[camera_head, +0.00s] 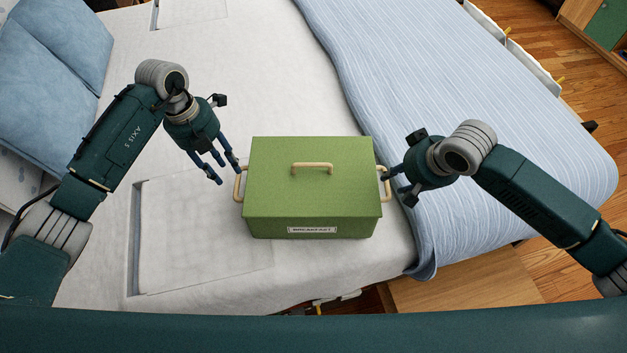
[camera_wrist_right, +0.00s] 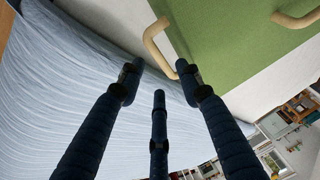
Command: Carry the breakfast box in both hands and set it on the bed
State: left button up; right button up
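The green breakfast box (camera_head: 312,205), lid shut, has a tan top handle, a tan handle on each side and a label on its front. It appears to rest upright on the white sheet of the bed (camera_head: 270,85), near the bed's front edge. My left gripper (camera_head: 224,172) is open, its spread fingers beside and above the left handle (camera_head: 238,185). My right gripper (camera_head: 394,186) is open by the right handle (camera_head: 386,182). In the right wrist view, the handle (camera_wrist_right: 155,45) lies just beyond the spread fingertips (camera_wrist_right: 160,75), not enclosed.
A pale blue blanket (camera_head: 460,110) covers the bed's right side. Blue pillows (camera_head: 50,50) lie at the far left. White sheet is clear behind the box. A wooden surface (camera_head: 460,291) shows below the bed edge, and wooden floor (camera_head: 530,30) at the right.

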jog(key=v, duration=0.5)
jog(key=shift+r, duration=0.1)
dwell(0.4)
